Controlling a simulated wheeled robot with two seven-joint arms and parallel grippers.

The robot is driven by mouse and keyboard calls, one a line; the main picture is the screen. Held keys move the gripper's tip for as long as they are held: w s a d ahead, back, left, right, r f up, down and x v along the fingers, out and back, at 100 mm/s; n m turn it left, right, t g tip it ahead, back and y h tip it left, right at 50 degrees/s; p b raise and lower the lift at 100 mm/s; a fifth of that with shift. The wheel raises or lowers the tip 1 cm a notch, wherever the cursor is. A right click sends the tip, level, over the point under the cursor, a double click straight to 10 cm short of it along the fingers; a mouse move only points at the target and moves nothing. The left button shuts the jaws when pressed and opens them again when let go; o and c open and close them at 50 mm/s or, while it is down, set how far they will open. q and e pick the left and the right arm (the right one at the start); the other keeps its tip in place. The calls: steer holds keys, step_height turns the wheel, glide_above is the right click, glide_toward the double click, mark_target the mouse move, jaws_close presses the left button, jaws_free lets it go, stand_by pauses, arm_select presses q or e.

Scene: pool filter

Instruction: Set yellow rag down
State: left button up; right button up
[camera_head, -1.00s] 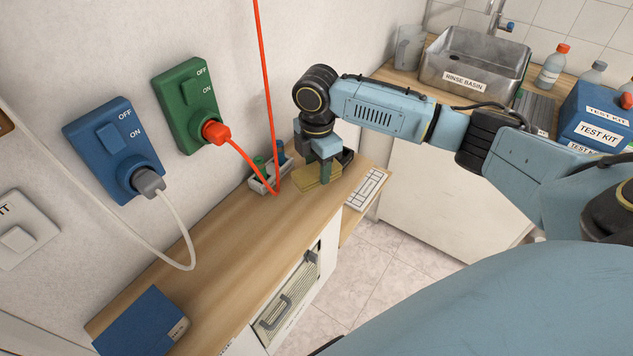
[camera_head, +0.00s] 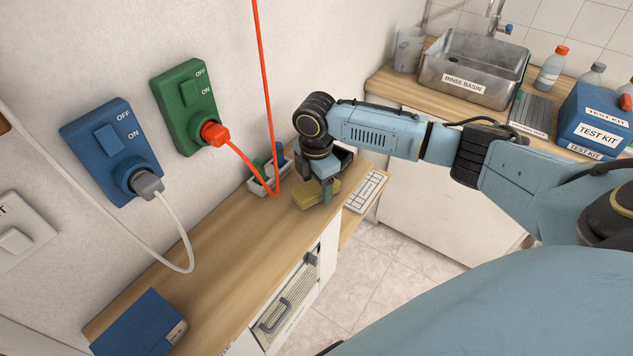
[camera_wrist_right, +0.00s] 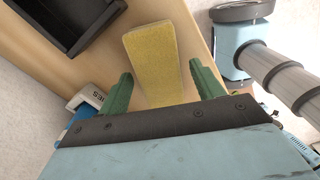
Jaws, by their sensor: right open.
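The yellow rag (camera_head: 311,197) lies on the wooden counter (camera_head: 235,235), below my right gripper. In the right wrist view the rag (camera_wrist_right: 152,58) is a flat, folded yellow strip on the wood. My right gripper (camera_head: 326,190) points down over the rag. Its two green fingers stand apart, one on each side of the rag's near end, with gaps visible between fingers and rag in the right wrist view (camera_wrist_right: 157,82). The right gripper holds nothing. Part of the rag is hidden behind the fingers in the head view. My left gripper is not in view.
A small tray with bottles (camera_head: 266,176) stands behind the rag by the wall. A red cord (camera_head: 266,100) hangs close by. A white keyboard-like panel (camera_head: 367,190) lies to the right. A blue book-like item (camera_head: 140,325) lies at the near left. The counter's middle is clear.

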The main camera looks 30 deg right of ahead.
mark_target(316, 186)
steer(key=shift+r, duration=0.15)
step_height(316, 186, up, 12)
steer(key=p, duration=0.1)
